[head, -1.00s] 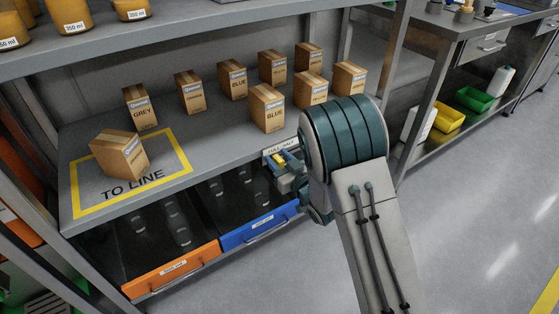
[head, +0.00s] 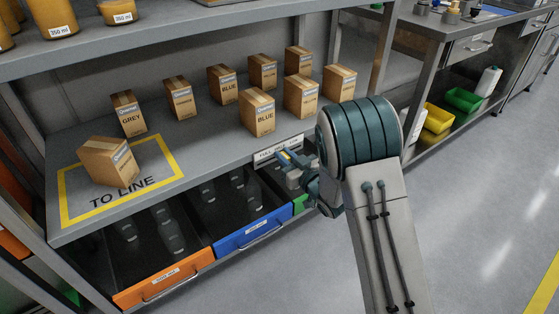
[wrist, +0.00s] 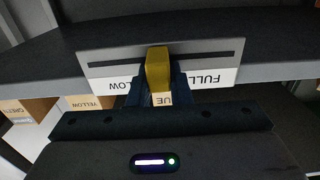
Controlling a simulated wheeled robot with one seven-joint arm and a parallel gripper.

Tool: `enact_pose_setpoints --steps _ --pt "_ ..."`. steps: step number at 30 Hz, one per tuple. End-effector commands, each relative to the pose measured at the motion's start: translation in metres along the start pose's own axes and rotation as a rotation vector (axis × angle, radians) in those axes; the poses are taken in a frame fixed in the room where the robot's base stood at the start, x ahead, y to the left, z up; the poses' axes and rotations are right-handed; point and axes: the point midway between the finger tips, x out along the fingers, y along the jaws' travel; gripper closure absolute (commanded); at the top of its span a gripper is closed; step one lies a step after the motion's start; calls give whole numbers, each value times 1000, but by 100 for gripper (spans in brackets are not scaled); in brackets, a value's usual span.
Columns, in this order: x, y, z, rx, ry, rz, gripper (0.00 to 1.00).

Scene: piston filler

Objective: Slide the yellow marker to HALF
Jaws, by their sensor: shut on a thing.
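The yellow marker (wrist: 158,72) sits near the middle of the dark slot in the white scale plate (wrist: 110,66) in the wrist view. FULL is readable on the plate's right part and LOW on its left, in that inverted view. The middle lettering is hidden behind the marker and fingers. My gripper (wrist: 158,90) is shut on the marker, with a dark finger on each side. In the head view the plate (head: 265,159) is on the shelf's front edge, and my gripper (head: 288,160) is at it, with a little yellow showing.
Several labelled cartons (head: 258,113) stand on the shelf (head: 200,150) above the plate. One carton (head: 108,162) sits in the yellow TO LINE outline. Below are an orange drawer (head: 165,280), a blue drawer (head: 252,236) and part of a green one. Open floor lies right.

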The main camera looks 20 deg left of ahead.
Motion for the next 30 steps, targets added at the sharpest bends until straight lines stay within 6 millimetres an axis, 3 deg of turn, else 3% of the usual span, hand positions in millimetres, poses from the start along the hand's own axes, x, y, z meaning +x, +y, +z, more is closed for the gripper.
enact_pose_setpoints --steps 6,7,9,20,23,30 --pt "0 0 0 0 0 -1 100" --pt "0 0 0 0 0 -1 74" --pt "0 0 0 0 0 0 60" --pt "-6 1 0 1 -2 2 60" --pt "-19 1 -2 2 -3 2 60" --pt "-74 2 -2 3 -5 5 60"
